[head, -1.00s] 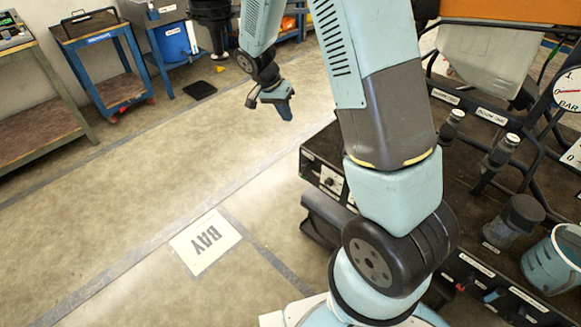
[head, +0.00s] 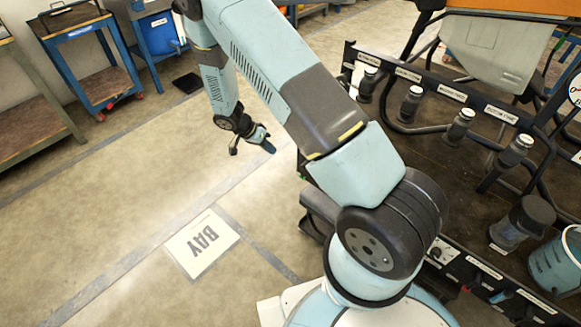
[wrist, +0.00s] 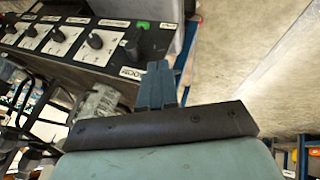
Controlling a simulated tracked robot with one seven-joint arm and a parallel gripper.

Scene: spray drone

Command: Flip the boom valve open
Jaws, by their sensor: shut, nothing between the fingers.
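My gripper (head: 262,138) hangs over the open floor, left of the dark machine, in the head view. In the wrist view its blue-grey fingers (wrist: 158,85) are together and hold nothing. A black control panel (wrist: 95,55) with several dark knobs or levers on white plates lies beyond the fingers, at the upper left. The nearest black knob (wrist: 132,38) shows just above the fingertips, apparently apart from them. A label (wrist: 130,73) beside the fingers is partly covered. I cannot read which control is the boom valve.
In the head view, several capped fittings (head: 411,104) and black hoses line the machine at right. A blue bucket (head: 556,262) and a dark-lidded container (head: 522,222) stand there. A front strip (head: 500,287) carries small handles.

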